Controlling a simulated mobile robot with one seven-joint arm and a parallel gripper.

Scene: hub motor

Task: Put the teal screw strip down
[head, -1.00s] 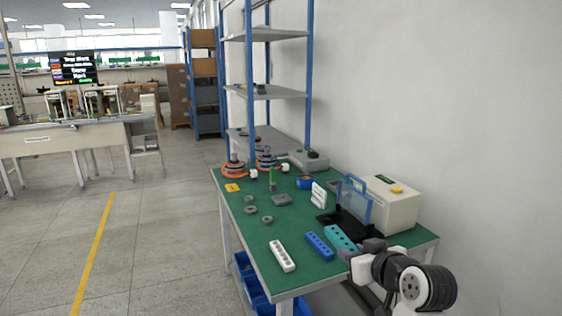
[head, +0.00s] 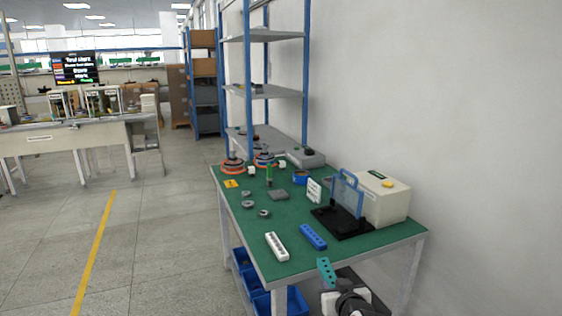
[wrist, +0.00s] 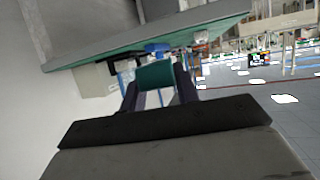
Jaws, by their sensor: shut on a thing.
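The teal screw strip (head: 326,271) is held by my gripper (head: 330,292) in front of the table's near edge, tilted up, in the head view. In the wrist view the strip (wrist: 156,76) sits between the two dark fingers of my gripper (wrist: 158,88). The gripper is shut on it. The far part of the strip is foreshortened in the wrist view. The fingertips are small and partly hidden in the head view.
The green table (head: 235,208) holds a white strip (head: 277,246) and a blue strip (head: 313,237) near its front. A machine with a blue-framed guard (head: 347,194) stands at the right on a black base. Blue bins (head: 296,301) are below. Bare table lies around the two strips.

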